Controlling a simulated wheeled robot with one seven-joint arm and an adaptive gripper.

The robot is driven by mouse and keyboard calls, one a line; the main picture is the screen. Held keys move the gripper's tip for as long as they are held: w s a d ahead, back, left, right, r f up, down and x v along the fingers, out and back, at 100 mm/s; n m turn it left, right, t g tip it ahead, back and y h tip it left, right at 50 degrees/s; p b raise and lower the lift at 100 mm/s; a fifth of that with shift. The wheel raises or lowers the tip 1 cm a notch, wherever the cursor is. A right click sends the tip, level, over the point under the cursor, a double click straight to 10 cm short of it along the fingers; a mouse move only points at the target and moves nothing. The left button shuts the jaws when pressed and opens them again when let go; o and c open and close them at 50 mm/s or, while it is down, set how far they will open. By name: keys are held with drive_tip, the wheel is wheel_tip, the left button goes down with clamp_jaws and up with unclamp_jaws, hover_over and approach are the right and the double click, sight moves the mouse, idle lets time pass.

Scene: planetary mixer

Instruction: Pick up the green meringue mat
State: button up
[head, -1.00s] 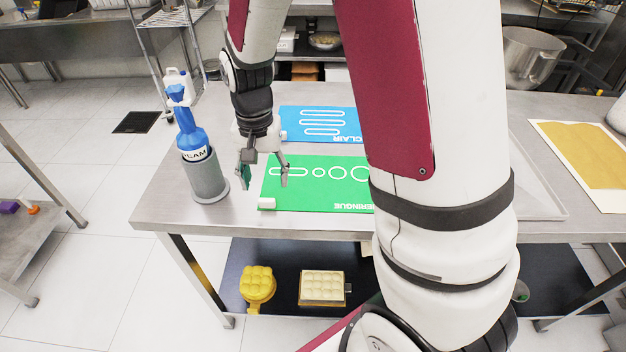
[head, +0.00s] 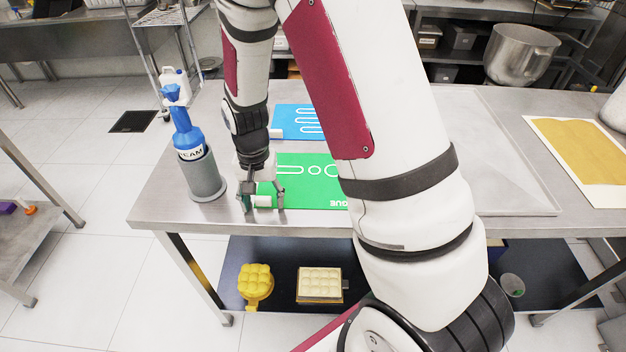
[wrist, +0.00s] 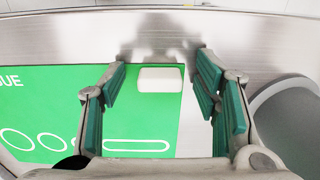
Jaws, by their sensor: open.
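The green meringue mat (head: 310,185) lies flat on the steel table, with white outlined shapes and part of its lettering showing. My arm hides its right part in the head view. In the wrist view the mat (wrist: 50,112) fills the left side, and a small white block (wrist: 160,79) sits at its corner. The block (head: 263,201) also shows in the head view. My gripper (head: 262,207) is open above the mat's near left corner. In the wrist view its green-padded fingers (wrist: 162,95) stand on either side of the white block, with nothing clasped.
A blue bottle (head: 188,135) stands in a grey holder (head: 205,178) just left of my gripper. A blue mat (head: 298,122) lies behind the green one. A tray (head: 500,150) lies to the right. The table's front edge is close to my gripper.

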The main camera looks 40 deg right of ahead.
drive_tip(key=c, duration=1.3)
drive_tip(key=shift+r, duration=0.15)
